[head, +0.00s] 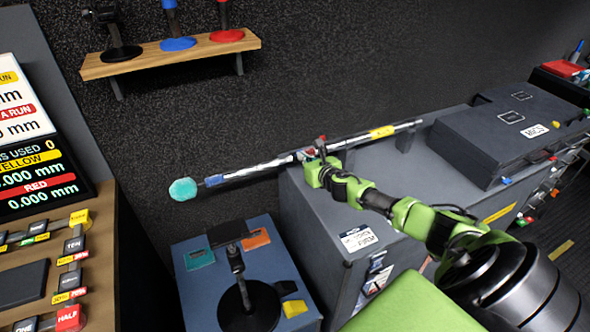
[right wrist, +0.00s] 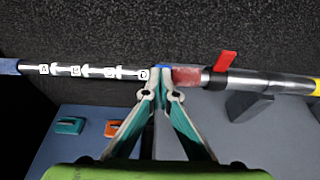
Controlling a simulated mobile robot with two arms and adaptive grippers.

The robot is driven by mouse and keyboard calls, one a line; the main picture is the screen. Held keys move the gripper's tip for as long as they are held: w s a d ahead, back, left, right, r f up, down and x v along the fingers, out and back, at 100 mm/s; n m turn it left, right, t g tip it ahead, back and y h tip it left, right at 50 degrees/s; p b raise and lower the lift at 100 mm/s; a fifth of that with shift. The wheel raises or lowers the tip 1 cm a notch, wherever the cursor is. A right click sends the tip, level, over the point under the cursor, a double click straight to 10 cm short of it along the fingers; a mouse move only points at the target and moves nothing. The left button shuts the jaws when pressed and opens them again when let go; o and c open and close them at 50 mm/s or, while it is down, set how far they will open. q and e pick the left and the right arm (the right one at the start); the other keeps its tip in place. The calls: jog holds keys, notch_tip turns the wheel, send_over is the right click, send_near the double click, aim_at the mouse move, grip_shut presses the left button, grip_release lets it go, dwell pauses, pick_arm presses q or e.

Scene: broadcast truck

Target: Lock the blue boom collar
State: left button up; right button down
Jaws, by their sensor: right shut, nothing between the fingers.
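The boom pole (head: 262,167) runs slantwise, with a teal fuzzy tip (head: 183,189) at its left end. In the right wrist view a small blue part (right wrist: 161,67), which looks like the blue collar, shows just above my right fingertips, mostly hidden. A red collar section (right wrist: 186,76) with a raised red lever (right wrist: 225,61) lies to its right. My right gripper (right wrist: 160,88) is shut and empty, its fingertips at the pole in front of the blue part; I cannot tell if they touch. It also shows in the head view (head: 317,160). My left gripper is not in view.
The pole lies over a grey cabinet (head: 340,205) and rests on a dark support (right wrist: 246,105). A blue-grey case (head: 195,290) with a black stand (head: 247,300) is below left. A wooden shelf (head: 170,58) hangs above. A black MICS case (head: 490,150) stands right.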

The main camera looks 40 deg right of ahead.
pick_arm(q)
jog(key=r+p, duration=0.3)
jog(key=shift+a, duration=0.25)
pick_arm(e)
jog(key=w+r, duration=0.1)
jog(key=w+d+r, duration=0.1)
jog(key=r, duration=0.1)
jog(key=shift+r, duration=0.25)
jog(key=shift+f, duration=0.15)
